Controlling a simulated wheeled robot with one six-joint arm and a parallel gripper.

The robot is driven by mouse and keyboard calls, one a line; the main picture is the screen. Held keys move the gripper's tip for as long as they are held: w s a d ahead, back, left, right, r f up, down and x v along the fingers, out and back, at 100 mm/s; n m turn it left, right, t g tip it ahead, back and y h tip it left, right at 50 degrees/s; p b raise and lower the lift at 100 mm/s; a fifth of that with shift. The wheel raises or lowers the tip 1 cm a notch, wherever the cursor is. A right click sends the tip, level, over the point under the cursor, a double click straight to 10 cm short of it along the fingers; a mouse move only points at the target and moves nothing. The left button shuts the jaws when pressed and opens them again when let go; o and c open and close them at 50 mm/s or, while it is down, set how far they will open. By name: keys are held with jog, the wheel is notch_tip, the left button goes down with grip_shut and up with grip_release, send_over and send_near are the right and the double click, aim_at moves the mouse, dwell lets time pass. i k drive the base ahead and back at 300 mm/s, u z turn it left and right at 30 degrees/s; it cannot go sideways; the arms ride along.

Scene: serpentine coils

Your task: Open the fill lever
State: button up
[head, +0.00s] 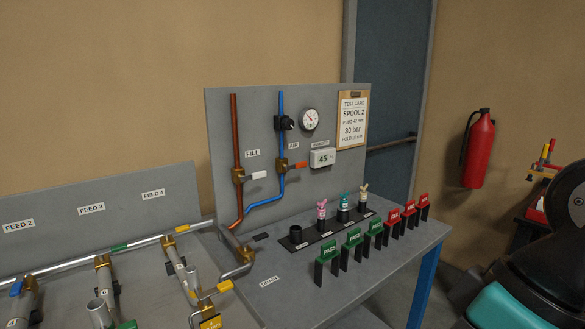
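The fill lever (259,175) is a short white handle below the FILL label (253,153). It sticks out to the right from a brass valve (238,175) on the vertical copper pipe (235,130). The handle lies across the pipe, roughly horizontal. A similar orange-red lever (300,166) sticks out to the right from a brass valve on the blue pipe (281,120), below the AIR label. My gripper is not in view, and nothing is seen touching the fill lever.
The grey panel (222,105) stands behind a grey bench (400,240). Green PASS stands (330,250), red FAIL stands (410,207) and a black rack (300,243) with small figures occupy the bench. A gauge (309,120) and test card (352,122) hang on the panel. Feed pipes (110,250) lie left.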

aim_at(258, 174)
jog(key=u, duration=0.2)
jog(key=i, duration=0.85)
jog(key=u, duration=0.5)
